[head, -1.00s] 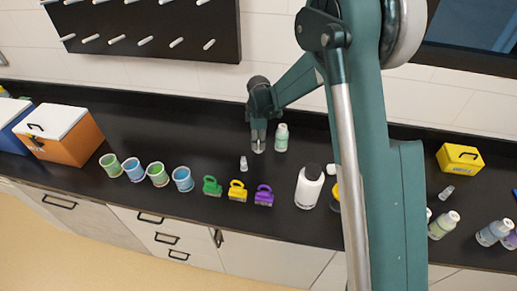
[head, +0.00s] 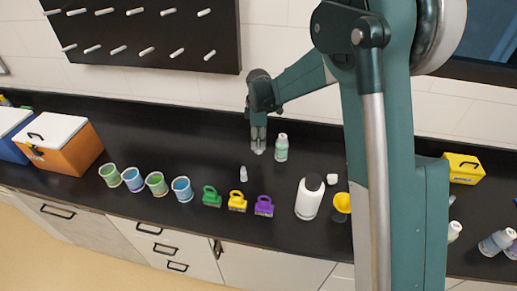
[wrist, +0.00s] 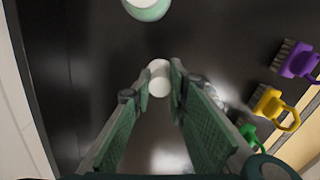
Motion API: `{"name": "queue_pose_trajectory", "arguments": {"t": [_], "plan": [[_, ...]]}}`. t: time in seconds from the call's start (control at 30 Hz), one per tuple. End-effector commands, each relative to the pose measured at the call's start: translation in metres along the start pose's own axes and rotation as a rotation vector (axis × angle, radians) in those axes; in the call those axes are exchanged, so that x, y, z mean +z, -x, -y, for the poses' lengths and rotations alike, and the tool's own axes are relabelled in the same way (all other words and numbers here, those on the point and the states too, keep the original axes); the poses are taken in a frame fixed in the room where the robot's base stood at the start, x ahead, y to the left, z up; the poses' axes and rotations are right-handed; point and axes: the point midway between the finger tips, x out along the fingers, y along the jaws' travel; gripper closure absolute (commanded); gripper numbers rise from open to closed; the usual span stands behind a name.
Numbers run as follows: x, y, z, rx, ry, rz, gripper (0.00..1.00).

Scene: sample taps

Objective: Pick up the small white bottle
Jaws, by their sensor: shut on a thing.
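My gripper (head: 258,146) is above the back of the dark counter, just left of the green-labelled bottle (head: 281,148). Its fingers are shut on the small white bottle (wrist: 159,78), whose round white top shows between the fingertips in the wrist view. In the head view only a pale bit of the white bottle (head: 258,152) shows below the fingers; the rest is hidden. The green-labelled bottle (wrist: 148,8) stands apart from the fingers at the top of the wrist view.
A small clear bottle (head: 243,173) stands in front of my gripper. Green (head: 211,196), yellow (head: 237,200) and purple (head: 264,206) brushes, several cups (head: 157,183) and a large white bottle (head: 309,197) line the front. The counter (head: 200,145) left of my gripper is clear.

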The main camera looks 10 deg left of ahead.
Motion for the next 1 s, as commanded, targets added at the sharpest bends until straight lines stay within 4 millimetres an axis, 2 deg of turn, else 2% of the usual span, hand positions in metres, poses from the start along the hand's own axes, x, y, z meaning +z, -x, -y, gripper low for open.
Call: {"name": "queue_pose_trajectory", "arguments": {"t": [0.1, 0.33, 1.0], "plan": [[0.0, 0.015, 0.0, 0.0, 0.0, 0.0, 0.96], [0.0, 0.031, 0.0, 0.0, 0.0, 0.0, 0.96], [0.0, 0.032, 0.0, 0.0, 0.0, 0.0, 0.96]]}}
